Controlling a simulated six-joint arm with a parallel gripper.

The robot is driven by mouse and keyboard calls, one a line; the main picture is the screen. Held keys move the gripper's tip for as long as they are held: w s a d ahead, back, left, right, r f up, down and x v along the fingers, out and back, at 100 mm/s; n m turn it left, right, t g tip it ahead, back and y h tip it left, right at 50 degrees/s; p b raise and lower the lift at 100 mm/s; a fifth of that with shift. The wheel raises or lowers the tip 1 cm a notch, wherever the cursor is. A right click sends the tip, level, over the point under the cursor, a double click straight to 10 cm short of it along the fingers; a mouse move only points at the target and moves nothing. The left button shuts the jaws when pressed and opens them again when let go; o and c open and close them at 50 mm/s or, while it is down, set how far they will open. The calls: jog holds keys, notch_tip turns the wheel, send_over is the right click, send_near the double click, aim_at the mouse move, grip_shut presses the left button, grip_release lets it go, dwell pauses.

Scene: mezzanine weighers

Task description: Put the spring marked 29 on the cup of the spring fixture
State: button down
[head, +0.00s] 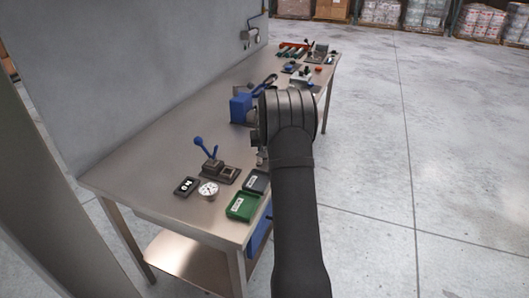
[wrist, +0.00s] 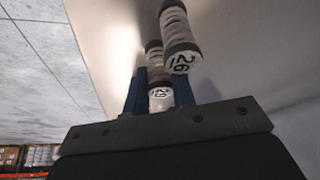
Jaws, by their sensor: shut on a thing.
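In the wrist view, a grey coil spring (wrist: 161,98) with a white end label reading 29 sits between the two blue fingers of my gripper (wrist: 159,86), which is shut on it. A second spring (wrist: 180,45), with a label that looks like 26, stands close by to the right and is outside the fingers. In the head view my own arm hides the gripper and both springs. A device with a blue lever (head: 207,150) and dark base stands on the near part of the bench. I cannot tell whether it is the spring fixture, and no cup is clearly visible.
The long metal bench (head: 150,185) runs along a grey wall. A green tray (head: 242,206), a dark tray (head: 256,182), a round dial (head: 208,190) and a black marked plate (head: 187,186) lie near its front end. A blue block (head: 240,108) stands midway. The near left top is clear.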

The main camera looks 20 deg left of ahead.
jog(key=shift+r, duration=0.1)
notch_tip(320, 180, up, 4)
jog(key=s+d+r, duration=0.1)
jog(key=d+r, duration=0.6)
jog(key=d, duration=0.4)
jog(key=s+a+n+g+y, duration=0.2)
jog(key=s+a+n, duration=0.6)
jog(key=s, duration=0.4)
jog(key=shift+n+g, duration=0.3)
jog(key=a+f, duration=0.2)
jog(key=a, duration=0.1)
jog(key=s+a+f, duration=0.1)
jog(key=a+f, duration=0.1)
jog(key=a, duration=0.2)
jog(key=a+f, duration=0.2)
jog(key=a, duration=0.2)
jog(key=shift+s+a, duration=0.15)
jog(key=shift+s, duration=0.2)
jog(key=shift+a+f, duration=0.1)
jog(key=shift+a, duration=0.1)
jog(key=shift+f, duration=1.9)
jog(key=shift+f, duration=0.15)
